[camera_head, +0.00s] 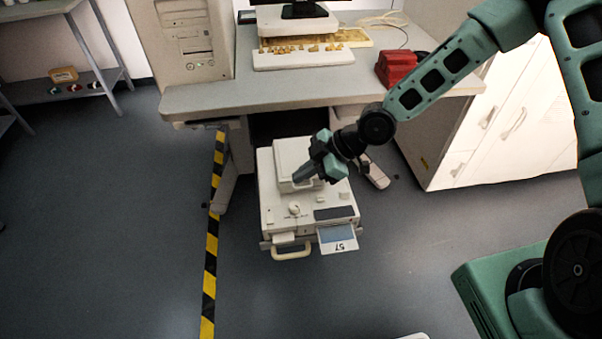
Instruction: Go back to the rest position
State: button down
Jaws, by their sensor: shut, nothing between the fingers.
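My gripper (304,174) is at the end of my green and black arm, which reaches in from the upper right. It is shut, with nothing seen between its fingers. It is over the raised block on top of the white printer (276,219); I cannot tell whether it touches. The printer stands in front of the desk, with a knob (294,209), a dark panel and a front handle (292,253). A card marked with digits (338,240) sticks out of its front right.
A desk (270,88) behind carries a computer tower (190,42), a yellowed keyboard (303,52) and a red object (396,67). White cabinets (497,125) stand at right. Yellow-black tape (211,250) runs left of the printer.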

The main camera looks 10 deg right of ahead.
jog(key=s+d+r+m+h+p, duration=0.2)
jog(key=s+r+m+h+p, duration=0.1)
jog(key=s+r, duration=0.9)
jog(key=s+d+r+m+g+h+p, duration=0.1)
jog(key=s+r+m+h, duration=0.4)
jog(key=s+r, duration=0.7)
notch_tip(320, 180, up, 2)
jog(key=d+m+p, duration=0.1)
jog(key=m+p, duration=0.1)
jog(key=shift+d+r+m, duration=0.15)
jog(key=shift+r+m, duration=0.05)
jog(key=shift+m, duration=0.1)
